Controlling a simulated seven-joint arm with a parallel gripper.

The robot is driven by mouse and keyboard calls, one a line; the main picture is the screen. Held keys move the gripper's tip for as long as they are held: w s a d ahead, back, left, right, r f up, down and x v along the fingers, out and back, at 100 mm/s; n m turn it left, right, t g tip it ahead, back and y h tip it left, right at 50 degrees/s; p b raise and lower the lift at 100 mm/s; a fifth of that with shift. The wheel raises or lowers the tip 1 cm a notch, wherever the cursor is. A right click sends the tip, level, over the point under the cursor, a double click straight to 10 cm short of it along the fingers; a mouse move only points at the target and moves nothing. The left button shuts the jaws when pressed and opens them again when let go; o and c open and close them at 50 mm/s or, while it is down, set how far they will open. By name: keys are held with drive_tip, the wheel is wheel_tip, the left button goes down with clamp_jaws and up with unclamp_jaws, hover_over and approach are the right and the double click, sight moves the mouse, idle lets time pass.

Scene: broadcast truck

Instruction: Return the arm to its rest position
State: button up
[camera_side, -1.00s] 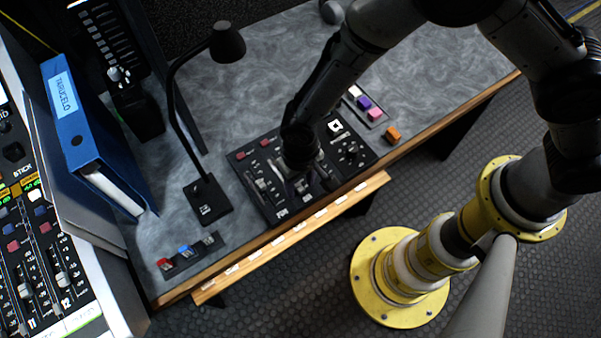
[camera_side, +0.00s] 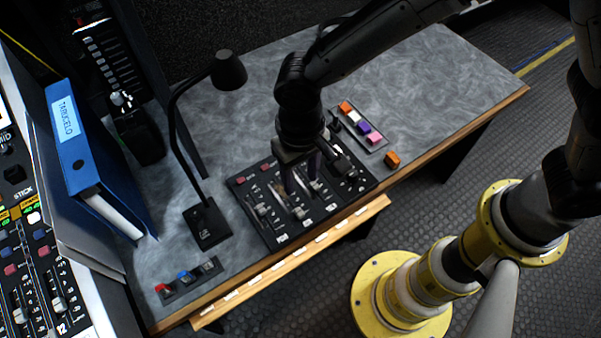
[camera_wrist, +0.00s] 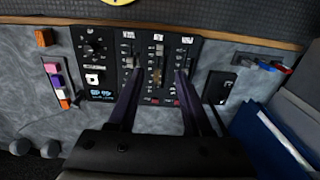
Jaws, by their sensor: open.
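My gripper (camera_side: 299,186) is open and empty, pointing down over the black fader panel (camera_side: 283,236) on the grey desk. In the wrist view its two dark fingers (camera_wrist: 157,76) reach out on either side of the panel's middle fader, apart from each other. They appear to be above the panel, though the exact gap is hard to tell. The panel also shows in the wrist view (camera_wrist: 110,45), with its faders, knobs and a white button. My fingers and wrist hide part of the panel in the side view.
A tray (camera_side: 376,147) of coloured caps and a loose orange cap (camera_side: 392,159) lie right of the panel. A desk lamp (camera_side: 207,222), a small switch strip (camera_side: 190,278) and a blue binder (camera_side: 85,160) stand left. The desk's far right (camera_side: 440,80) is clear.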

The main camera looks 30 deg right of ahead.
drive_tip(key=w+d+r+m+t+y, duration=0.1)
drive_tip(key=w+d+r, duration=0.25)
drive_tip(key=r, duration=0.25)
drive_tip(key=w+d+r+m+t, duration=0.1)
drive_tip(key=w+d+r+m, duration=0.1)
drive_tip(key=d+r, duration=0.3)
drive_tip(key=s+d+r+m+t, duration=0.1)
drive_tip(key=s+d+r+t, duration=0.1)
drive_tip(key=d+r, duration=0.7)
drive_tip(key=s+d+r+t, duration=0.2)
drive_tip(key=s+d, duration=0.7)
drive_tip(key=d, duration=0.2)
drive_tip(key=s+d+f+n+h, duration=0.1)
drive_tip(key=s+f+n, duration=0.2)
drive_tip(key=s, duration=0.4)
drive_tip(key=shift+s+d+f+n, duration=0.25)
drive_tip(key=shift+d+n, duration=0.1)
drive_tip(key=shift+n, duration=0.15)
